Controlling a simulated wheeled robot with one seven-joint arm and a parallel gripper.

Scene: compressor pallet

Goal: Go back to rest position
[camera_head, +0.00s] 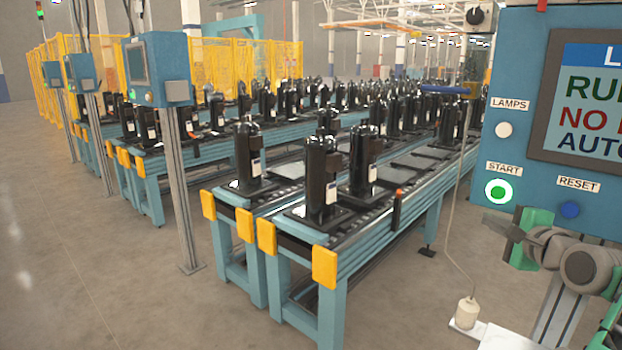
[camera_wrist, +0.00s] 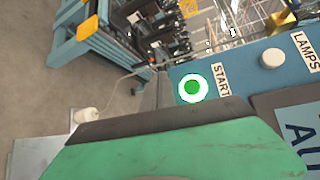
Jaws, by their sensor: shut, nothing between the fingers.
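My gripper (camera_head: 519,228) is at the lower right in the head view, just in front of the blue control panel (camera_head: 540,90). Its green-backed fingers are shut and empty. In the wrist view the green and dark finger (camera_wrist: 170,145) fills the lower middle. The lit green START button (camera_head: 498,191) is close to the left of the gripper and slightly above it. It also shows in the wrist view (camera_wrist: 193,88), just beyond the finger, with a visible gap that I cannot measure. My arm extends behind the gripper to the lower right.
The panel also has a blue RESET button (camera_head: 569,210), a white LAMPS button (camera_head: 504,130) and a screen (camera_head: 590,100). Conveyors with black compressors (camera_head: 322,180) stand at the centre. A pale bottle-shaped item (camera_head: 466,312) hangs or stands below the panel. Open floor (camera_head: 90,260) lies left.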

